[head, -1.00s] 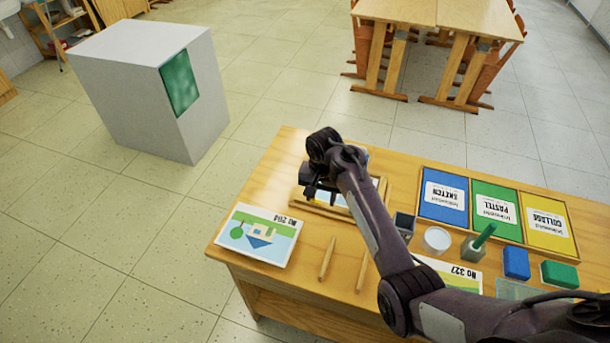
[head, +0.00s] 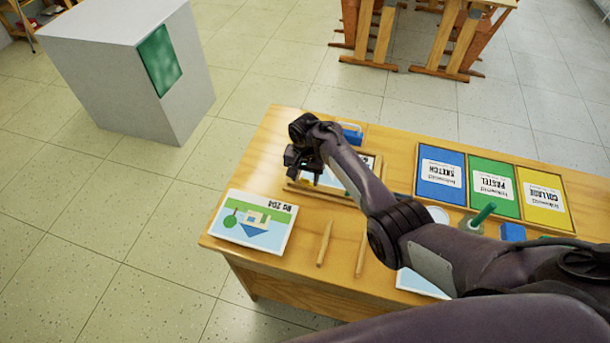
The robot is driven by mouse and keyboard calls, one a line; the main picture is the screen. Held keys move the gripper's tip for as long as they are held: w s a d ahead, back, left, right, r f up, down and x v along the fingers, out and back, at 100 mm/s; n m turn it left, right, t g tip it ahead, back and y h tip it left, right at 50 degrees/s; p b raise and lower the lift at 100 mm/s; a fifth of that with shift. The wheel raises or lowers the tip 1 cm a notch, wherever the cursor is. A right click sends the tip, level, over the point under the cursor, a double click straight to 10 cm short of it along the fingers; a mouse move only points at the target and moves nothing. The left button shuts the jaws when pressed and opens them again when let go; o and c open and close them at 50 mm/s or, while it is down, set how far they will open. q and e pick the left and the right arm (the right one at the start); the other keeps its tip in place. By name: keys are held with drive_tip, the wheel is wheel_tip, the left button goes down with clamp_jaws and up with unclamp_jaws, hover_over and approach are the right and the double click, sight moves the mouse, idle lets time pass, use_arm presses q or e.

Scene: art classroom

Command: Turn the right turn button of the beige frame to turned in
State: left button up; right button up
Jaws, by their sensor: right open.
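The beige frame (head: 334,193) lies on the wooden table, largely covered by my right arm. A strip of its wooden edge and part of a light picture show around the arm. My right gripper (head: 296,172) is over the left side of the frame, open, with its fingers pointing down. The turn buttons are too small or hidden, so I cannot tell how they stand. I cannot tell whether the fingers touch the frame. My left gripper is not in view.
A picture card (head: 253,222) lies at the table's left corner, with two wooden sticks (head: 325,243) beside it. A blue-handled item (head: 352,134) is behind the frame. A tray with blue, green and yellow panels (head: 492,184) lies right. A grey block (head: 130,65) stands on the floor.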

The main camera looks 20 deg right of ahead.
drive_tip(key=shift+s+r, duration=0.1)
drive_tip(key=shift+c, duration=0.4)
drive_tip(key=c, duration=0.9)
drive_tip(key=shift+n, duration=0.6)
drive_tip(key=shift+n+p, duration=0.55)
drive_tip(key=shift+n, duration=0.55)
drive_tip(key=n, duration=0.3)
drive_tip(key=shift+n+p, duration=0.3)
drive_tip(key=shift+n, duration=0.1)
drive_tip(key=n, duration=0.3)
drive_tip(key=shift+n, duration=0.3)
drive_tip(key=n, duration=0.3)
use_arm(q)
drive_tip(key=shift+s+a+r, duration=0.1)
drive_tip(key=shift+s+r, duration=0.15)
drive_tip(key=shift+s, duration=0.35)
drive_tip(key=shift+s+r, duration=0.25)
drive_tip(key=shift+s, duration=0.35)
use_arm(e)
drive_tip(key=shift+n, duration=2.1)
